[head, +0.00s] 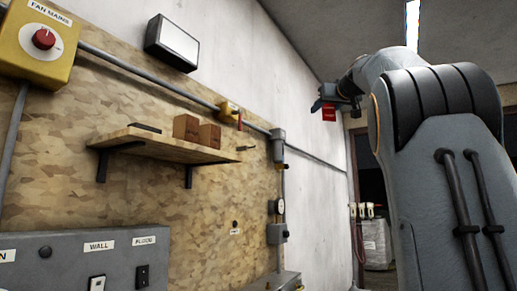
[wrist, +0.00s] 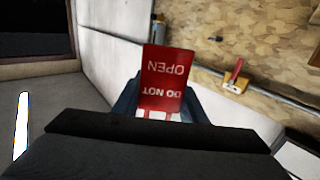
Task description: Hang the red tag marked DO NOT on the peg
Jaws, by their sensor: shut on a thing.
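The red tag (head: 329,115), lettered DO NOT OPEN in white, hangs from my gripper (head: 325,103), which is raised at the right of the head view. In the wrist view the tag (wrist: 168,72) appears upside down between the fingers of my gripper (wrist: 160,108), which is shut on its white-and-red end. A small dark peg (head: 246,148) sticks out of the wooden wall board, right of the shelf. What looks like the same peg (wrist: 216,38) shows in the wrist view, well apart from the tag. Nothing is seen hanging on it.
A yellow valve with a red handle (head: 229,110) sits on a pipe above the peg. The shelf (head: 170,146) with brown blocks juts out to its left. A vertical pipe with fittings (head: 279,150) runs to its right. Open air separates my gripper from the wall.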

